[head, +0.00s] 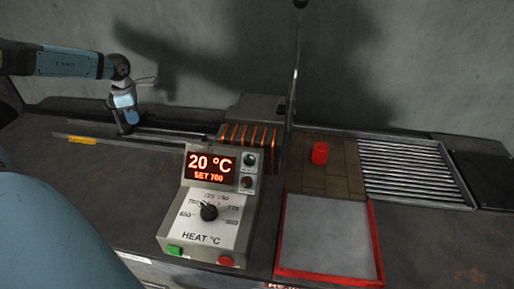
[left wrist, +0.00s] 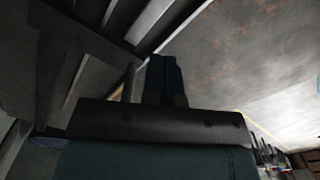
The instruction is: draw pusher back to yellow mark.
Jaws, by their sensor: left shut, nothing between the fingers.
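My left gripper (head: 129,121) reaches down from the left over the rails (head: 165,133) left of the coil heater. Its fingers (left wrist: 166,80) are shut and hold nothing. The yellow mark (head: 82,140) lies at the left end of the rails, left of the gripper. A small dark part shows at the gripper's tip on the rails. I cannot tell whether it is the pusher or the fingers, nor whether they touch. In the left wrist view the shut fingers show dark beside pale metal bars (left wrist: 150,22). My right gripper is not in view.
The coil heater (head: 247,136) glows orange at the rails' right end. The heat panel (head: 209,205) stands in front, reading 20 °C. A red cylinder (head: 320,153) stands on brown tiles behind a red-rimmed tray (head: 372,245). A slatted grid (head: 410,170) lies at the right.

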